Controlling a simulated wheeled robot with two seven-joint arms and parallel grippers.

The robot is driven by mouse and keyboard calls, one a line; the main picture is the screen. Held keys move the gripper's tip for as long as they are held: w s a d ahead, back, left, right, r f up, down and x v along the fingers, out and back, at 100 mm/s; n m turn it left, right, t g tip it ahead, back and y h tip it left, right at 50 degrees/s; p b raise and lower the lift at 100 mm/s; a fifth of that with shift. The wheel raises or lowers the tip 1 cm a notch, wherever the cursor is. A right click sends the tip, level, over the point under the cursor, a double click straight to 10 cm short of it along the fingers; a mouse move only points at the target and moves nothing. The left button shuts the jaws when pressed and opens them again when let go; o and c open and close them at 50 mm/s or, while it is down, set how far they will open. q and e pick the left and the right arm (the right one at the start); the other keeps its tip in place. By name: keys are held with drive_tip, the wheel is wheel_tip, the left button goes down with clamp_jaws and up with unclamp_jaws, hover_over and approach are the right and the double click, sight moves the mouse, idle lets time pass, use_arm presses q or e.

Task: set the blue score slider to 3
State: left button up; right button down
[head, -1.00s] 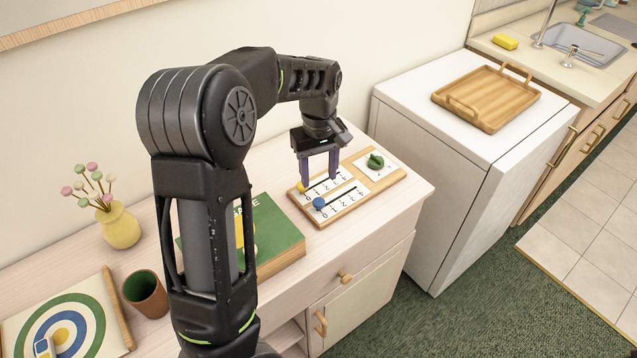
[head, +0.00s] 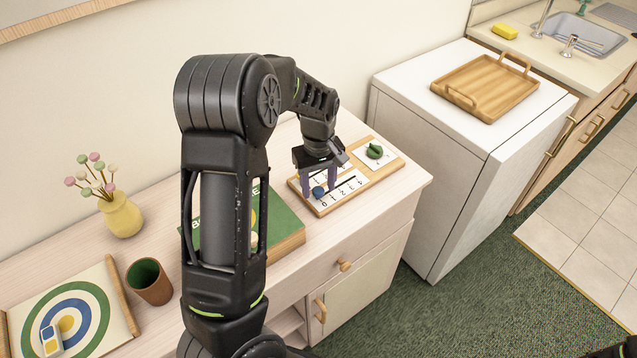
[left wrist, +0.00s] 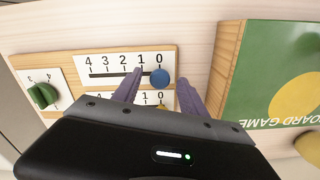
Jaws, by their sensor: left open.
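The score board (head: 325,207) is a wooden plate on the cabinet top with two white number scales. The blue slider knob (head: 319,192) sits at the 0 end of its scale; in the left wrist view the blue knob (left wrist: 160,78) is beside the 0. A yellow knob (left wrist: 162,106) on the other scale is mostly hidden behind my gripper. My left gripper (head: 320,186) is open, pointing down over the board. Its two purple fingers (left wrist: 158,92) appear on either side of the blue knob; I cannot tell whether they touch it.
A green dial (head: 375,151) is at the board's far end. A green board game box (head: 285,225) lies to the left, partly behind my arm. A brown cup (head: 149,282), yellow vase (head: 121,217) and target board (head: 110,318) are further left. A tray (head: 487,88) rests on the white appliance.

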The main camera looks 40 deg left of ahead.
use_arm(q)
drive_tip(key=shift+c, duration=0.2)
clamp_jaws()
idle(0.4)
idle(0.9)
